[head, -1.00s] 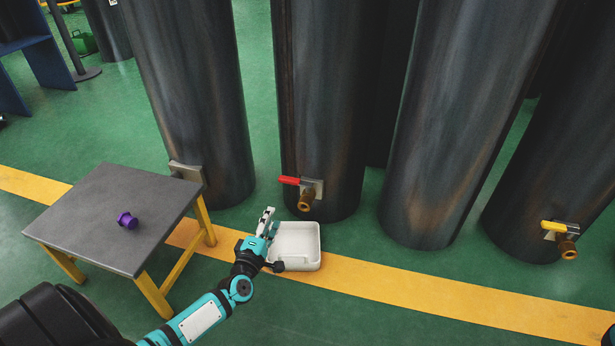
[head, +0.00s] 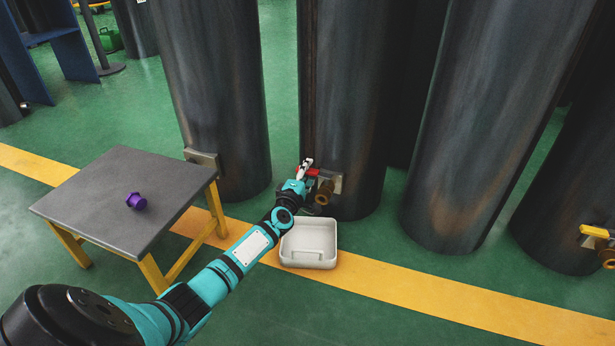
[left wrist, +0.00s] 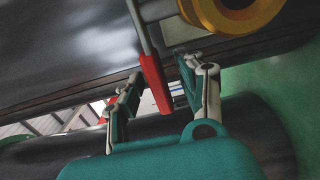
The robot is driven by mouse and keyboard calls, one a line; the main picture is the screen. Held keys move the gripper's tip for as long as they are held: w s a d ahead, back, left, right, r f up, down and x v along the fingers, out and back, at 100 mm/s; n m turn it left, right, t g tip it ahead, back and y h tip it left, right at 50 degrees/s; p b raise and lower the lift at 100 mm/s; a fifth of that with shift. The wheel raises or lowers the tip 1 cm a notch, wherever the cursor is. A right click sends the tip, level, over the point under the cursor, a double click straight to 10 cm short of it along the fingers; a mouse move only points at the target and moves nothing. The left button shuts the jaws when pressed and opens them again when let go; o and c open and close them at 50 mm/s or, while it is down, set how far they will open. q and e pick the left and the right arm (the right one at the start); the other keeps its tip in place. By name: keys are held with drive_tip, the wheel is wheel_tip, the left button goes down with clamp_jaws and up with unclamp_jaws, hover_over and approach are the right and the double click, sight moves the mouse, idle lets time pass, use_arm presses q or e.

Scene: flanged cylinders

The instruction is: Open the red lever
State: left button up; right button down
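The red lever (head: 313,171) sits on a valve with a brass spout (head: 325,192), low on the front of a dark cylinder. My left gripper (head: 305,166) is at the lever and partly covers it in the head view. In the left wrist view the red lever grip (left wrist: 155,86) reaches between the two fingers of my left gripper (left wrist: 160,75). The fingers are open, with a visible gap on each side of the grip. The brass spout (left wrist: 238,12) shows at the top right there. My right gripper is not in view.
A white tray (head: 310,263) stands on the floor below the valve. A grey table (head: 100,190) with a purple part (head: 136,202) is to the left. Another valve with a yellow lever (head: 594,231) is at the far right. Large dark cylinders (head: 460,130) stand behind.

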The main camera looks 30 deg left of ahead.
use_arm(q)
drive_tip(key=shift+w, duration=0.1)
clamp_jaws()
idle(0.5)
